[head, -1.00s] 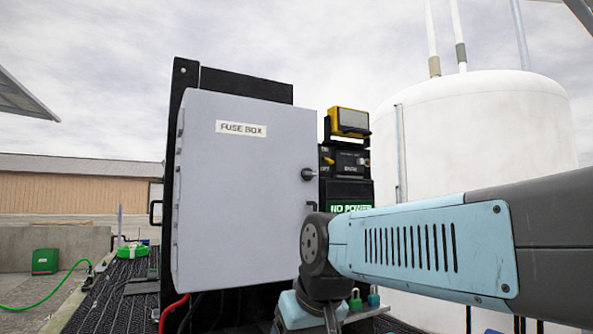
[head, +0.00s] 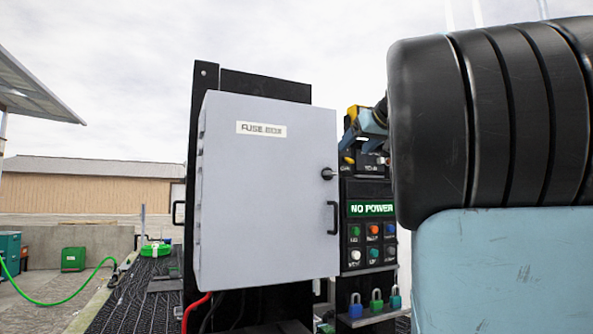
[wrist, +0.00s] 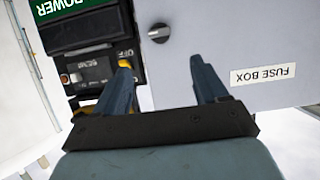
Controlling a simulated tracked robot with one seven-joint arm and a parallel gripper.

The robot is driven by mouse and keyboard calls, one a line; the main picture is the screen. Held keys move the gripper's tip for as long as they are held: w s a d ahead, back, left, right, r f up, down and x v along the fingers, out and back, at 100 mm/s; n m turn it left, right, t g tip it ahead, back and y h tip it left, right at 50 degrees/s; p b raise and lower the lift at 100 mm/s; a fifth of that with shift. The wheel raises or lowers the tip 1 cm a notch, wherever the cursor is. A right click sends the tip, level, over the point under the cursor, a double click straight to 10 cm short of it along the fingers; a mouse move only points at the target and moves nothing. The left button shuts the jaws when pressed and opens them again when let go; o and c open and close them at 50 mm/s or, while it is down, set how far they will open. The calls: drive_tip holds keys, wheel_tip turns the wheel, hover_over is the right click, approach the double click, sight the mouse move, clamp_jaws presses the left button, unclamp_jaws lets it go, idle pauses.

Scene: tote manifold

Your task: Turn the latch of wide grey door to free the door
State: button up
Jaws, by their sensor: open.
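The wide grey door (head: 265,200) of the box labelled FUSE BOX is closed in the head view. Its latch is a small black knob (head: 327,174) with a pale lever on the door's right side, above a black handle (head: 333,217). The wrist view shows the scene upside down, with the latch (wrist: 159,33) just beyond the gap between my fingertips. My gripper (wrist: 160,64) is open and empty, apart from the latch. In the head view my gripper (head: 356,133) is up and right of the latch, partly hidden by my arm.
A control panel with a NO POWER sign (head: 371,209) and several buttons stands right of the box. A yellow-framed device is partly behind my gripper. My arm fills the right of the head view.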

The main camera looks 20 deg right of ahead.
sight(331, 171)
drive_tip(key=x, duration=1.3)
drive_tip(key=shift+w, duration=0.35)
drive_tip(key=c, duration=1.1)
